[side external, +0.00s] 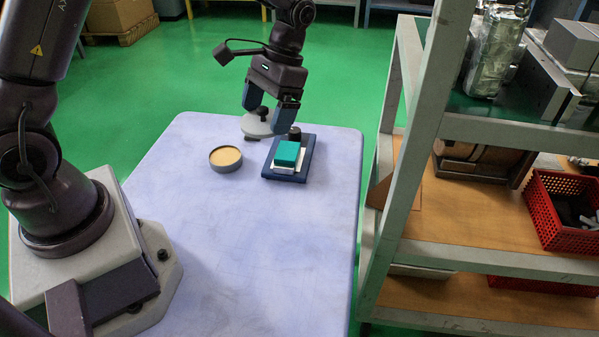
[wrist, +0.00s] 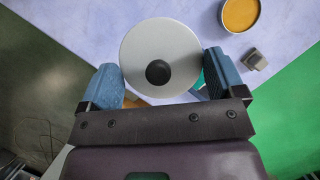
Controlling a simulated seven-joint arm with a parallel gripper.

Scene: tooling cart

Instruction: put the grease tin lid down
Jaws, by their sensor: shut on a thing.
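The grease tin lid is a flat grey disc (side external: 257,127) with a black knob; in the wrist view the lid (wrist: 160,38) lies between the fingers, knob facing the camera. My gripper (side external: 270,106) is shut on the lid, with a finger at either side of it in the wrist view (wrist: 163,82). The lid appears held above the far part of the table. The open round tin (side external: 226,159) with tan grease stands on the table, left of and nearer than the lid; it shows at the top right of the wrist view (wrist: 240,12).
A dark blue tray (side external: 298,174) with a teal-topped block (side external: 287,153) and a dark round piece (side external: 294,133) sits right of the lid. A small grey block (wrist: 255,60) lies near the tin. The table's (side external: 265,255) front is clear; a shelf rack (side external: 402,190) stands at right.

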